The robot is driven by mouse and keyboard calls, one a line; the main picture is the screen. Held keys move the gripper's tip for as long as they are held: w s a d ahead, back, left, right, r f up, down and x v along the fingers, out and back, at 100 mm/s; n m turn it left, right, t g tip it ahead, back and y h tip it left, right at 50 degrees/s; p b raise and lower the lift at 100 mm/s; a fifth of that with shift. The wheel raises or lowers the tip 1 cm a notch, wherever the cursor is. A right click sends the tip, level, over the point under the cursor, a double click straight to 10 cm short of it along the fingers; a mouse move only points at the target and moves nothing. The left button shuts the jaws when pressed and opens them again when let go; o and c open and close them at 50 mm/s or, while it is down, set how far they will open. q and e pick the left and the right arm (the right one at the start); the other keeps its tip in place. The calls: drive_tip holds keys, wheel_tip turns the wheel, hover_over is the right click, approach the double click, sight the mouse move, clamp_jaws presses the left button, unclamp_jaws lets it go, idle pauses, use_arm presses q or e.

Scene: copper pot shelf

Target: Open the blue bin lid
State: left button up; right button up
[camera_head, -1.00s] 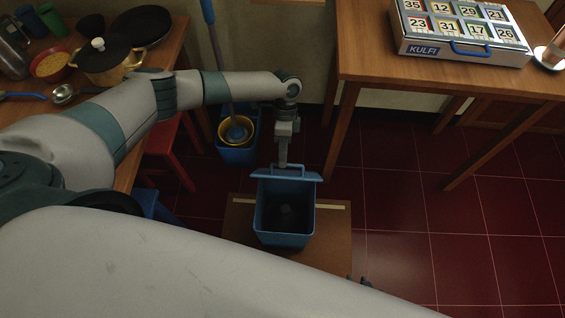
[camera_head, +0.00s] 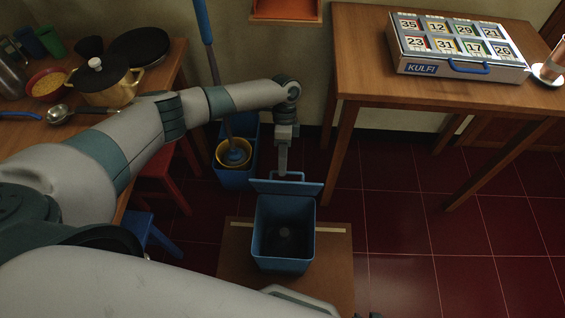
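The blue bin (camera_head: 284,262) stands on a low wooden stand, and I see down into its dark inside. Its blue lid (camera_head: 286,187) is raised at the back edge, tipped up away from the opening. My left gripper (camera_head: 283,172) points down at the handle on the lid's far side. The fingers are small and seen end-on, so I cannot tell whether they are closed on the handle.
A wooden stand (camera_head: 235,262) is under the bin. A blue bucket with a yellow rim (camera_head: 232,170) and a mop stands behind left. A table with a KULFI box (camera_head: 435,68) is at right. A counter with a brass pot (camera_head: 110,90) is at left. Red floor at right is clear.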

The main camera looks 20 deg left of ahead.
use_arm(q)
drive_tip(key=shift+o, duration=0.4)
drive_tip(key=shift+w+r, duration=0.1)
drive_tip(key=b+v, duration=0.1)
drive_tip(key=v, duration=1.6)
use_arm(e)
drive_tip(key=shift+s+d+r+g, duration=0.3)
drive_tip(key=shift+s+d+g, duration=0.05)
drive_tip(key=shift+s+g, duration=0.05)
use_arm(q)
drive_tip(key=shift+w, duration=0.1)
